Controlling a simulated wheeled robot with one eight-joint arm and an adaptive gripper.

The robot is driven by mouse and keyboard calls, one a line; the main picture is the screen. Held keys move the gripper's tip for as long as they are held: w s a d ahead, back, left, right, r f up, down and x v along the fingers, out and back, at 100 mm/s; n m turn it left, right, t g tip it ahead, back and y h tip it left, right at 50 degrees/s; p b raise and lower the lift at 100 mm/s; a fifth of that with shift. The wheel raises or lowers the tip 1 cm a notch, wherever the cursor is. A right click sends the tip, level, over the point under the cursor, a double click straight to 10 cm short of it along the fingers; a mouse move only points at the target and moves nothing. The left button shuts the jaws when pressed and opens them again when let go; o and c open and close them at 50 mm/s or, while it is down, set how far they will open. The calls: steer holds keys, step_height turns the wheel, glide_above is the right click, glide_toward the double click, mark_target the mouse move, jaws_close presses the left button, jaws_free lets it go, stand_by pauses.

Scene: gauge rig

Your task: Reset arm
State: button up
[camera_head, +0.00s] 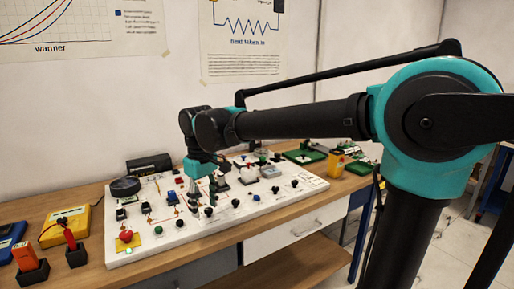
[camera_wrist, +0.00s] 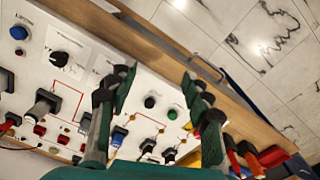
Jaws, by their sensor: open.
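My gripper (camera_wrist: 160,88) shows in the wrist view with its two fingers spread wide apart and nothing between them. It hangs above the white circuit board, whose sockets, knobs and small switches show below and between the fingers. In the head view my black and teal arm reaches left from the right side, and its wrist bends down over the middle of the white board (camera_head: 165,247). The fingertips are hard to make out there against the board's parts. The arm hides some of the board's back part.
The board lies on a wooden bench (camera_head: 95,215). A yellow meter (camera_head: 65,226), an orange item (camera_head: 26,258) and a blue meter stand at the left. Green boards (camera_head: 305,156) and a yellow device (camera_head: 336,162) lie at the right. A wall with posters stands behind.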

steer(key=d+f+m+t, duration=0.1)
steer(key=d+f+m, duration=0.1)
steer(key=d+f, duration=0.5)
steer(key=d+f+m+t, duration=0.1)
steer(key=d+f+m, duration=0.2)
steer(key=d, duration=0.8)
steer(key=d+f+m+t, duration=0.1)
steer(key=d+f+m, duration=0.1)
steer(key=d+f, duration=0.45)
steer(key=s+d+f+m+t, duration=0.1)
steer(key=s+d+f+m, duration=0.2)
steer(key=s+d, duration=0.3)
steer(key=d+f, duration=0.1)
steer(key=d, duration=0.3)
steer(key=shift+f+m, duration=0.3)
steer(key=shift+f, duration=0.1)
steer(key=shift+o, duration=0.3)
steer(key=shift+a, duration=0.1)
